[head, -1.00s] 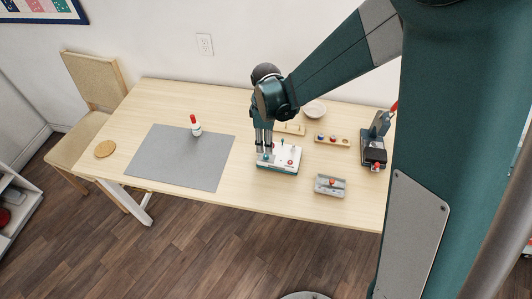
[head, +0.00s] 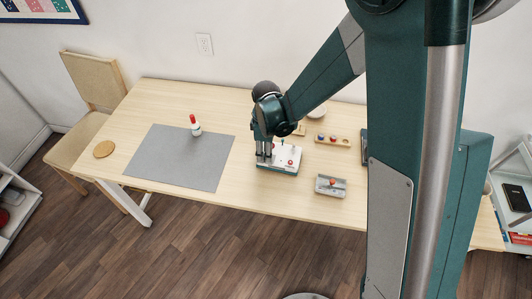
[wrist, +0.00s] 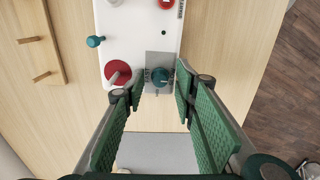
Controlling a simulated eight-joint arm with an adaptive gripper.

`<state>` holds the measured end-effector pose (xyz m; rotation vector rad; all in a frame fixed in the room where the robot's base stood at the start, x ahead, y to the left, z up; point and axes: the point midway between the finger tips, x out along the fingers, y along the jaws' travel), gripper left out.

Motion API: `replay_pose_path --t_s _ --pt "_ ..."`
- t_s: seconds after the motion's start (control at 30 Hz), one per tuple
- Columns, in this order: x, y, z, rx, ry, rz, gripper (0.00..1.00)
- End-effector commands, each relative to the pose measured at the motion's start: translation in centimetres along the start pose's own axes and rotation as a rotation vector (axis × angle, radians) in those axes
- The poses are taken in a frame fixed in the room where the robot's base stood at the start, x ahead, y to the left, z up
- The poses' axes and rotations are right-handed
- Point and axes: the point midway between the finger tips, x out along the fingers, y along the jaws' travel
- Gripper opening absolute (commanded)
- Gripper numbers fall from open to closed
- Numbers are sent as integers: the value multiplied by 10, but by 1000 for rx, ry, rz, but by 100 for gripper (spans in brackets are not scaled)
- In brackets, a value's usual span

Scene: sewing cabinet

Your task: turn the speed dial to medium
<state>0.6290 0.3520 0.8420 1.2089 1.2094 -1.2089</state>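The white control box (head: 289,153) stands on the table, with my gripper (head: 264,158) over its left end. In the wrist view, a small teal knob (wrist: 159,77) sits on a grey plate (wrist: 157,59) with tiny dark lettering; it appears to be the speed dial.
On the same box are a round red part (wrist: 117,70), a teal-tipped lever (wrist: 96,41) and a red button (wrist: 166,3). A grey box with a red knob (head: 331,185) stands nearby. The grey mat (head: 180,160) carries a red-capped bottle (head: 195,125).

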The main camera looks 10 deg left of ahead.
Motion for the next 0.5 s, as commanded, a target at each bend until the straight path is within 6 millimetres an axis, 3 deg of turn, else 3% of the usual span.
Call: replay_pose_path --t_s 0.07,0.3,0.5 --pt "0 0 0 0 0 0 28" --pt "0 0 0 0 0 0 1" --pt "0 0 0 5 0 0 1"
